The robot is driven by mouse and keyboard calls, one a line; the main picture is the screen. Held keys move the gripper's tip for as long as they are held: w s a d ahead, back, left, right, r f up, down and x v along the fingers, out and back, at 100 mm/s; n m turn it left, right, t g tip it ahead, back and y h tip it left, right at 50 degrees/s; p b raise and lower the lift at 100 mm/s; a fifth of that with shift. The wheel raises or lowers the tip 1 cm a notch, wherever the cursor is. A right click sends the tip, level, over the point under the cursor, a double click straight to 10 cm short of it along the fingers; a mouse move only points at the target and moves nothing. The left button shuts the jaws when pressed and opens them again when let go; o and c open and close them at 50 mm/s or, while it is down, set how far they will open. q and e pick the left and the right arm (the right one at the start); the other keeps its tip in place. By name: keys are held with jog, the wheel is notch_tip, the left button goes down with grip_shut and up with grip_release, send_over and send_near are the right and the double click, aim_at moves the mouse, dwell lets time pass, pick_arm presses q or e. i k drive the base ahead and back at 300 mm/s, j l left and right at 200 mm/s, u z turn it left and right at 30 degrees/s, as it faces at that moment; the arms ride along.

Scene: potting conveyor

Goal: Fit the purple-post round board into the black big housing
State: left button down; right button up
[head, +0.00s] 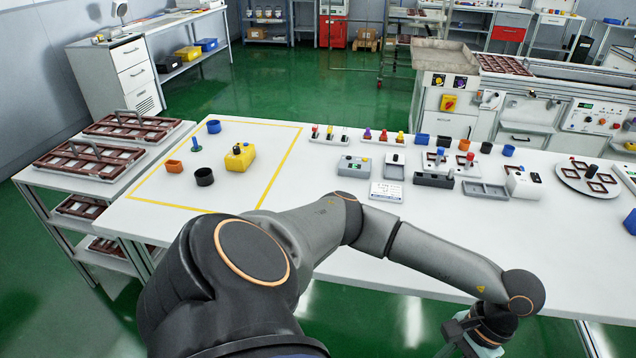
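A purple post (367,133) stands in a small white holder at the back of the table, beside a red post and a yellow post; the board under it is too small to make out. A black round open housing (204,177) stands upright inside the yellow-taped area at the left. Another black housing (487,148) stands in the row at the back right; I cannot tell sizes for certain. My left arm reaches across the front of the table; only part of its gripper body shows at the bottom edge, and its fingertips are hidden. My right gripper is not in view.
In the taped area stand a blue housing (214,126), an orange housing (174,167), a blue-post piece (196,144) and a yellow box (240,158). The table's front middle is clear.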

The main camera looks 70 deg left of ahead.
aim_at(205, 181)
jog(key=k+j+u, duration=0.2)
jog(key=u, duration=0.25)
jog(key=k+j+u, duration=0.15)
jog(key=u, duration=0.3)
jog(key=k+j+u, duration=0.1)
jog(key=j+u, duration=0.4)
jog(key=j, duration=0.25)
jog(key=k+j, duration=0.1)
jog(key=j, duration=0.3)
jog(key=k+j+u, duration=0.1)
jog(key=j, duration=0.3)
